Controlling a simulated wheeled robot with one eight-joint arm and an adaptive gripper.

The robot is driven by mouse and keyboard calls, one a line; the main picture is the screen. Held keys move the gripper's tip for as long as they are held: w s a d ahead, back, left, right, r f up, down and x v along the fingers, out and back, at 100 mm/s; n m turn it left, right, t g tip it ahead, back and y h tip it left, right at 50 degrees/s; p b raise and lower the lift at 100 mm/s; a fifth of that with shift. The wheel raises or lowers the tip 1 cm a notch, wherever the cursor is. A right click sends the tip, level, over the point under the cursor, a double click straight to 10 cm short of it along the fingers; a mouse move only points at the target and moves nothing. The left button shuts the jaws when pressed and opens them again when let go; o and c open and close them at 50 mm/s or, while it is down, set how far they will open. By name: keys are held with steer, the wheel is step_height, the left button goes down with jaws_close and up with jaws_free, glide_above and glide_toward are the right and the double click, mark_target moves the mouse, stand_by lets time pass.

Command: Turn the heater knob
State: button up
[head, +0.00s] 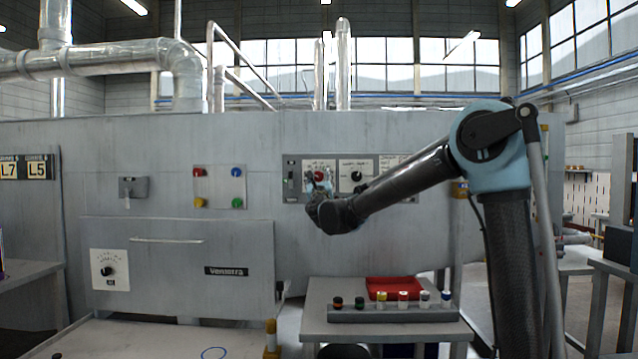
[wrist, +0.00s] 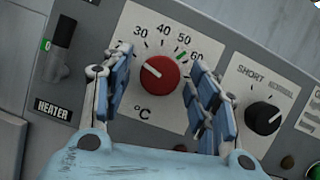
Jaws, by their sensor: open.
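The red heater knob (wrist: 160,76) sits on a white dial plate with numbers from 30 to 60 and a °C mark in the wrist view. Its white pointer line points to the upper left, and a green mark (wrist: 181,56) lies between 50 and 60. A HEATER label (wrist: 53,109) is at the lower left. My gripper (wrist: 162,85) is open, with one blue-padded finger on each side of the knob and gaps to it. In the head view the red knob (head: 319,176) shows on the control panel just above my gripper (head: 320,190).
A black knob (wrist: 263,117) marked SHORT and NORMAL is close to the right finger. In the head view, a table with a red tray (head: 392,288) and several small capped cylinders stands below the panel.

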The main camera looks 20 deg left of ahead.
steer(key=shift+c, duration=0.3)
steer(key=shift+a, duration=0.1)
steer(key=c, duration=1)
steer(key=shift+m, duration=0.4)
steer(key=m+h, duration=0.2)
steer(key=m, duration=0.1)
steer(key=m+h, duration=0.1)
steer(key=m, duration=0.2)
steer(key=shift+a+t+h, duration=0.1)
steer(key=shift+t+h, duration=0.3)
steer(key=m+h, duration=0.2)
steer(key=m, duration=0.2)
steer(key=m+h, duration=0.2)
steer(key=m, duration=0.2)
steer(key=shift+s+g, duration=0.1)
steer(key=shift+g, duration=0.3)
steer(key=m+g+h, duration=0.1)
steer(key=m, duration=0.2)
steer(key=m+g+h, duration=0.1)
steer(key=m, duration=0.2)
steer(key=shift+r+m, duration=0.15)
steer(key=shift+m, duration=0.15)
steer(key=m+g, duration=0.2)
steer(key=m, duration=0.3)
steer(key=shift+r, duration=0.1)
